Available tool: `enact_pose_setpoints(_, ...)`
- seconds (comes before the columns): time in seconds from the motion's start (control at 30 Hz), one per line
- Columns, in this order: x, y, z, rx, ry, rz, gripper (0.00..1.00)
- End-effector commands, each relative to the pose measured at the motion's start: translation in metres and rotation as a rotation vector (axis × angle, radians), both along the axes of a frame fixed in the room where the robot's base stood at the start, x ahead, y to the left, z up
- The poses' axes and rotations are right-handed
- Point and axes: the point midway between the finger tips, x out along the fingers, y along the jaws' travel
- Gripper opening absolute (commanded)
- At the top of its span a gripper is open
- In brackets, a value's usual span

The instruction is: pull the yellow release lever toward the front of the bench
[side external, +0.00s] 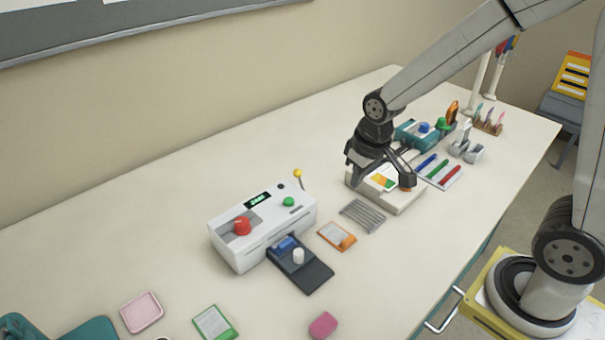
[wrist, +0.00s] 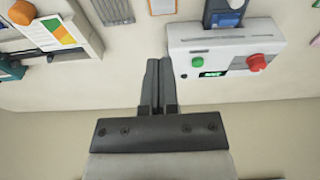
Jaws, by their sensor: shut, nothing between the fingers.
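The yellow release lever (side external: 298,174) is a small yellow ball on a thin stem. It stands upright at the back right end of the white laminator (side external: 225,249) in the side view. The laminator also shows in the wrist view (wrist: 222,45), where I cannot make out the lever; my fingers may hide it. My gripper (side external: 408,184) is to the right of the lever in the side view, apart from it. In the wrist view my gripper (wrist: 158,61) has its two fingers together and empty, beside the laminator's green-button end.
The laminator carries a red knob (side external: 242,226) and a green button (side external: 288,201). A dark tray (side external: 315,278) sticks out in front. A white box (side external: 398,203), grey rack (side external: 362,215) and orange-edged card (side external: 337,236) lie to the right. The wall runs behind; bench behind the laminator is clear.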

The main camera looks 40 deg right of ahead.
Motion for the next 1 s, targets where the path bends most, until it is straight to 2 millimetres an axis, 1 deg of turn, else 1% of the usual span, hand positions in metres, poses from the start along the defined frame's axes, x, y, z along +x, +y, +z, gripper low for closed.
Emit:
enact_pose_setpoints(0.03,0.011,0.0,0.002,-0.001,0.005,0.004,0.0)
enact_pose_setpoints(0.1,0.024,0.001,0.005,-0.003,0.013,0.01,0.0)
enact_pose_setpoints(0.4,0.078,0.002,0.015,-0.011,0.046,0.031,0.0)
enact_pose_setpoints(0.7,0.127,0.003,0.023,-0.018,0.079,0.051,0.0)
enact_pose_setpoints(1.0,0.171,0.004,0.028,-0.026,0.113,0.071,0.0)
